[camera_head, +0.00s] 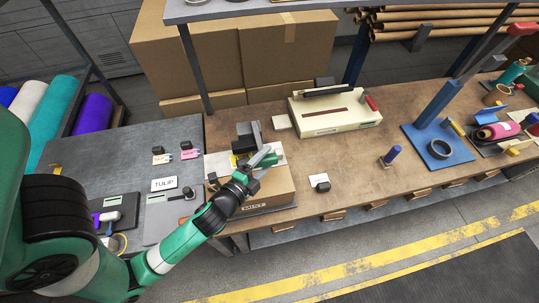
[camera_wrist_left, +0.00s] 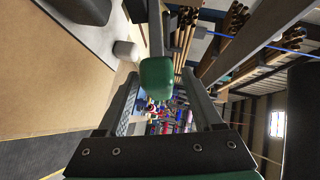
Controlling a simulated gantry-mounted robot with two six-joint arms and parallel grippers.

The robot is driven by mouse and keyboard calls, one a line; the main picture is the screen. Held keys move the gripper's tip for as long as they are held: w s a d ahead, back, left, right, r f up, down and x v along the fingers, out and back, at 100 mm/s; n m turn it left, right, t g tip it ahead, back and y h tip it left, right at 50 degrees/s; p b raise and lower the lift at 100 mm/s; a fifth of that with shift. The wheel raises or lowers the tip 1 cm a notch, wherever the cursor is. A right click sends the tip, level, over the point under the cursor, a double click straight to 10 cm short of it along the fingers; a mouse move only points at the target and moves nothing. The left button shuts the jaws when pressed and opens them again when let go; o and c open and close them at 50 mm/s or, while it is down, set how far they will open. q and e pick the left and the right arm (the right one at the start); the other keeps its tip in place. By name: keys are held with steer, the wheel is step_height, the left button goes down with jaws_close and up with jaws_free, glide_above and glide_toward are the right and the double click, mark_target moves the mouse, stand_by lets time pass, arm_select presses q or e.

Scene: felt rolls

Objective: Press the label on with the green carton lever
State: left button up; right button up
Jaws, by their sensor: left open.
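A brown carton marked MINT (camera_head: 282,186) stands at the left end of the wooden bench. A dark press block (camera_head: 248,133) is above the carton's back. My left gripper (camera_head: 262,160) is over the carton, close to the lever, and partly covers the carton top and press. In the left wrist view its open fingers (camera_wrist_left: 163,105) are on either side of the green lever's end (camera_wrist_left: 157,78), with visible gaps. The lever's grey bar (camera_wrist_left: 155,28) runs up from that end. I cannot tell whether the lever touches the gripper. My right gripper is not in view.
A TULIP card (camera_head: 164,184) and small tagged blocks lie on the grey table at left. A cream machine (camera_head: 334,112) stands behind the carton to the right. A white card with a dark block (camera_head: 319,181) lies right of the carton. The bench's middle is mostly clear.

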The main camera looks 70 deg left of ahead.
arm_select(q)
steer(key=shift+s, duration=0.1)
steer(key=shift+c, duration=0.6)
jaws_close()
stand_by(0.7)
